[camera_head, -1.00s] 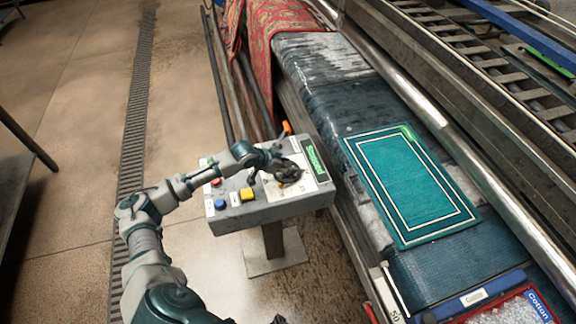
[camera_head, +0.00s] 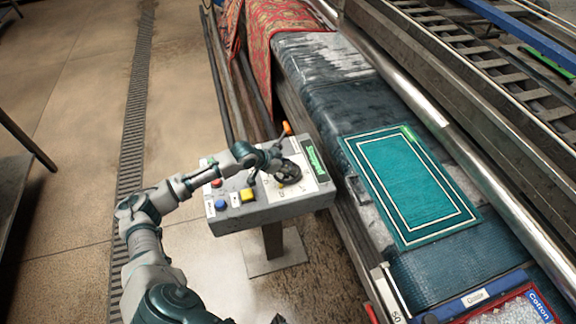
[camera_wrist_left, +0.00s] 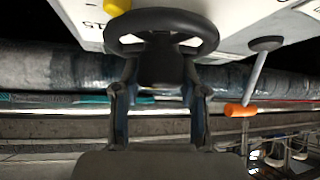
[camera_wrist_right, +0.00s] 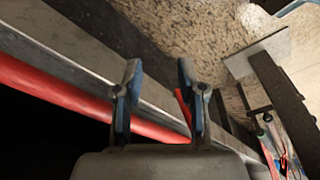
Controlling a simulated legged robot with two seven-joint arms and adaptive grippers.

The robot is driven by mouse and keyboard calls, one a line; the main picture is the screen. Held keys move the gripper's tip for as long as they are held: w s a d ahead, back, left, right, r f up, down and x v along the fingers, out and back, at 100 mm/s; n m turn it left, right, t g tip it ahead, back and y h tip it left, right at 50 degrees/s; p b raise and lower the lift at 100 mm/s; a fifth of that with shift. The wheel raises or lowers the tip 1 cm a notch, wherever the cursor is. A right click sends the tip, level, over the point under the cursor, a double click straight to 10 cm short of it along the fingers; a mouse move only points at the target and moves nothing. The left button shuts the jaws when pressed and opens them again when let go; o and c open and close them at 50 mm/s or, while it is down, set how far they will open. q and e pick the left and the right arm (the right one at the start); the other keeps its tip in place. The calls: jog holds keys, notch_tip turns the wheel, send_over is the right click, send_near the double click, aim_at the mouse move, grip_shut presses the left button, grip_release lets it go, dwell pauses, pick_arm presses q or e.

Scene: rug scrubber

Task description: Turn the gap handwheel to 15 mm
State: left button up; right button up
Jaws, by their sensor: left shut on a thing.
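The black gap handwheel (camera_head: 288,173) is on the right part of the top of the grey control box (camera_head: 265,209). My left gripper (camera_head: 276,162) is at the wheel. In the left wrist view, the handwheel (camera_wrist_left: 161,30) lies between the fingers of my left gripper (camera_wrist_left: 160,92), which are shut on its near side. The scale and its reading are too small or hidden to tell. My right gripper (camera_wrist_right: 158,92) shows in the right wrist view with its fingers apart and nothing between them.
A lever with an orange grip (camera_head: 287,128) stands beside the wheel; it also shows in the left wrist view (camera_wrist_left: 240,110). Red, blue and yellow buttons (camera_head: 247,195) are on the box's left part. A green rug (camera_head: 412,185) lies on the conveyor at right. A red rail (camera_wrist_right: 60,95) runs near my right gripper.

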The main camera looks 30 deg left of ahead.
pick_arm(q)
jog(key=shift+s+a+f, duration=0.1)
jog(key=shift+a+f, duration=0.05)
dwell(0.3)
jog(key=o, duration=1.2)
jog(key=shift+c, duration=0.2)
jog(key=shift+s+a, duration=0.1)
jog(key=v, duration=1.2)
